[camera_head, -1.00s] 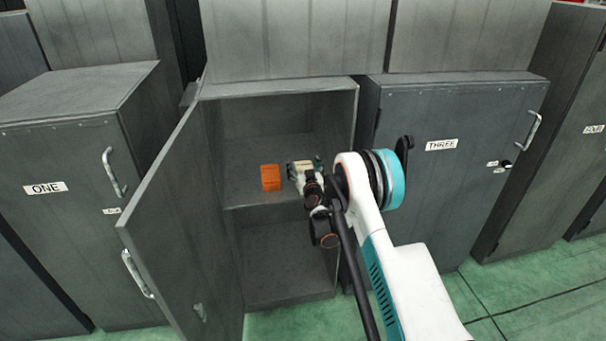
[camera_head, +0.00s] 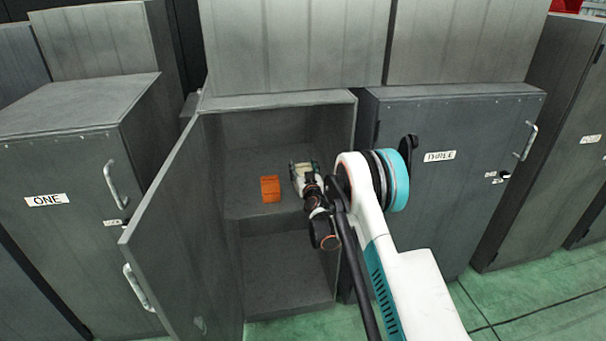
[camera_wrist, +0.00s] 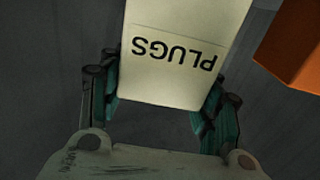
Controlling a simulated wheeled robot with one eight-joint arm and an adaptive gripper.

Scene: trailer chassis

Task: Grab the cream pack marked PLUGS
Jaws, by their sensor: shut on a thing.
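The cream pack marked PLUGS (camera_wrist: 180,50) fills the upper middle of the wrist view, its lettering upside down there. My gripper (camera_wrist: 165,100) has one green finger on each side of the pack and is shut on it. In the head view my gripper (camera_head: 305,172) is inside the open cabinet at the upper compartment, right of the orange pack. The cream pack is mostly hidden behind my gripper there. Whether it touches the shelf is not clear.
An orange pack (camera_head: 270,188) stands on the cabinet shelf (camera_head: 245,212), left of my gripper; it also shows at the wrist view's upper right (camera_wrist: 292,45). The open cabinet door (camera_head: 175,230) stands out on the left. Closed cabinets ONE (camera_head: 60,160) and THREE (camera_head: 450,125) flank it.

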